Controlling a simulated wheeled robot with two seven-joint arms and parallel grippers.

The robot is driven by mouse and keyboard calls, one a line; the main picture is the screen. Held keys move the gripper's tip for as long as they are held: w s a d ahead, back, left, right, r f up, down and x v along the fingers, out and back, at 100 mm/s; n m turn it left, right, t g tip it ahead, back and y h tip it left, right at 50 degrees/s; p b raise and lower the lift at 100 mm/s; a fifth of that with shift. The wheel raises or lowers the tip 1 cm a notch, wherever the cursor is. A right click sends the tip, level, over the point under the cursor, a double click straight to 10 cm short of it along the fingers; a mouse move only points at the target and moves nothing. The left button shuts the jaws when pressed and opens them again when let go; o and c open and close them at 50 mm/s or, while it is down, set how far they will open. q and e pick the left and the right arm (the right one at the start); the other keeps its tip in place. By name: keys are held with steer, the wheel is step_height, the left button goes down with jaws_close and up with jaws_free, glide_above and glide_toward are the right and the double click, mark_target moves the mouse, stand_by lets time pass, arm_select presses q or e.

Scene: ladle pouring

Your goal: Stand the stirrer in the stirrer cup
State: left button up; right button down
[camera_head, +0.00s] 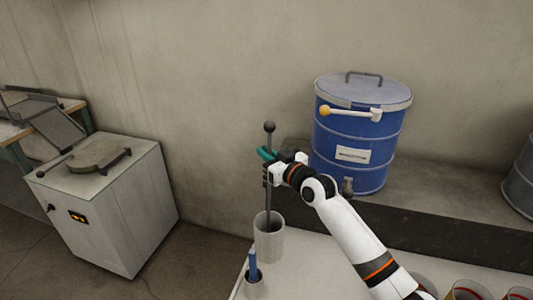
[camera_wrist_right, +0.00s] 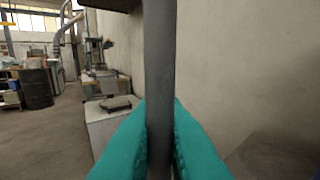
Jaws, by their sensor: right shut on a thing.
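The stirrer (camera_head: 268,185) is a thin dark rod with a ball on top, close to upright in the head view. Its lower end is inside the mouth of the pale grey stirrer cup (camera_head: 269,242), and the cup wall hides its tip. I cannot tell whether the tip touches the cup's bottom. My right gripper (camera_head: 267,157), with teal fingers, is shut on the stirrer's upper part, below the ball. In the right wrist view the stirrer (camera_wrist_right: 159,80) runs vertically between the two teal fingers. My left gripper is in neither view.
A smaller cup (camera_head: 254,288) with a blue item in it stands in front of the stirrer cup on the white table. Several reddish containers (camera_head: 467,290) are at the lower right. A blue drum (camera_head: 357,140) stands on a ledge behind my right arm. A grey cabinet (camera_head: 110,205) is at left.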

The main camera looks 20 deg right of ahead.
steer(key=c, duration=1.4)
jaws_free()
steer(key=shift+c, duration=0.2)
steer(key=v, duration=1.2)
steer(key=shift+b, duration=0.45)
